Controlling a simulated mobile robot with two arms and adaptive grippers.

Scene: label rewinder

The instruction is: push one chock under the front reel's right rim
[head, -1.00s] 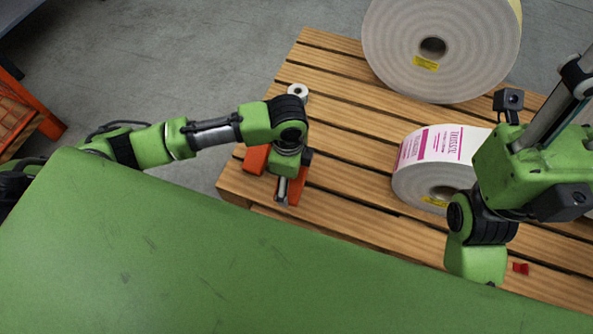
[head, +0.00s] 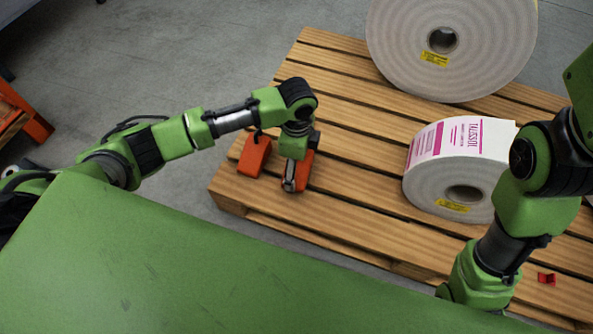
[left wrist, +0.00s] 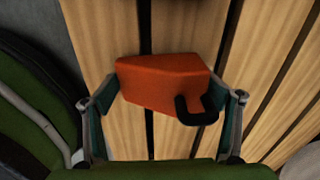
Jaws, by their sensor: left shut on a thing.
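My left gripper (head: 296,186) is shut on an orange chock (head: 303,166) at the pallet's near left part. In the left wrist view the chock (left wrist: 160,82), with its black handle (left wrist: 197,110), sits between the two fingers. A second orange chock (head: 254,157) lies just left of it on the slats. The nearer reel (head: 430,183), white with pink print on its wrap, rests on the pallet to the right, apart from both chocks. My right arm covers its right side, so the right rim's foot is hidden. My right gripper does not show.
A larger grey reel (head: 400,50) stands behind on the wooden pallet (head: 345,200). A small red piece (head: 546,279) lies near the pallet's front right. Bare slats lie between the held chock and the nearer reel. An orange-framed object (head: 37,128) stands far left.

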